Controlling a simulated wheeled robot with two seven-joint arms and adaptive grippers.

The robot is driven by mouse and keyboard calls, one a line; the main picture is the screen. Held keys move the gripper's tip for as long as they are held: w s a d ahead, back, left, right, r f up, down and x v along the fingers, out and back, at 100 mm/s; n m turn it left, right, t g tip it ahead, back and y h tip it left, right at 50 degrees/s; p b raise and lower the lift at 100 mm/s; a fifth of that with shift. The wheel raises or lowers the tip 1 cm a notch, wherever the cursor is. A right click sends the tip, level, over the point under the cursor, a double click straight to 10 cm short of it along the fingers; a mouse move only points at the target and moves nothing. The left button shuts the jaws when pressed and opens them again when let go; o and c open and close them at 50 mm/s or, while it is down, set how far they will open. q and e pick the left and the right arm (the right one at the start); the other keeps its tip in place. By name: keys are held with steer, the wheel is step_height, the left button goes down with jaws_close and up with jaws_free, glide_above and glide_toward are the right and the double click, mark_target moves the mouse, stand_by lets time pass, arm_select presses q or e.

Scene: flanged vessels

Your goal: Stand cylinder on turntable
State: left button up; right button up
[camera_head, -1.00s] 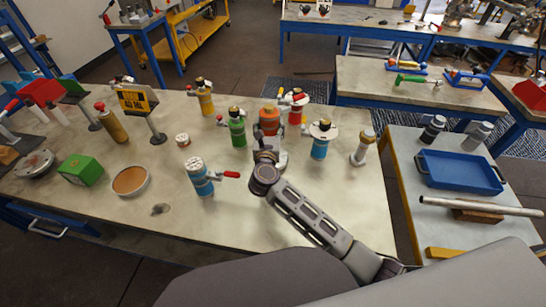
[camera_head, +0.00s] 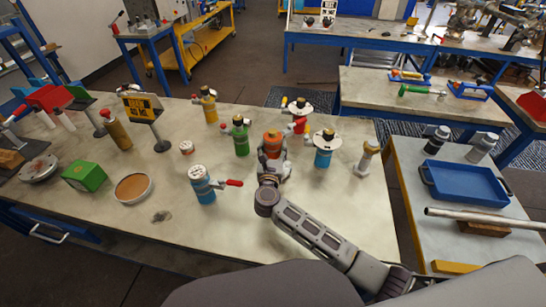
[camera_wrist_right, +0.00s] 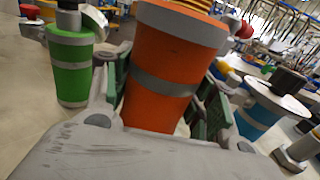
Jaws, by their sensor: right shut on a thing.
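An orange cylinder (camera_head: 272,145) stands near the middle of the workbench among other flanged cylinders. My right gripper (camera_head: 268,170) is around its lower part; the right wrist view shows the fingers on both sides of the orange body (camera_wrist_right: 165,70), closed on it. The cylinder's base is hidden behind the gripper, so I cannot tell whether it touches the bench. A low round dish with a brown top and pale rim (camera_head: 132,187), which may be the turntable, lies at the left front of the bench with nothing on it. My left gripper is not in view.
A green cylinder (camera_head: 240,137), a red one (camera_head: 298,118) and a blue one (camera_head: 325,148) stand close around the orange one. A green box (camera_head: 84,176) is left of the dish.

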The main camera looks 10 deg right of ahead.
stand_by(0.4)
steer(key=shift+f, duration=1.8)
steer(key=shift+f, duration=0.15)
steer(key=o, duration=1.5)
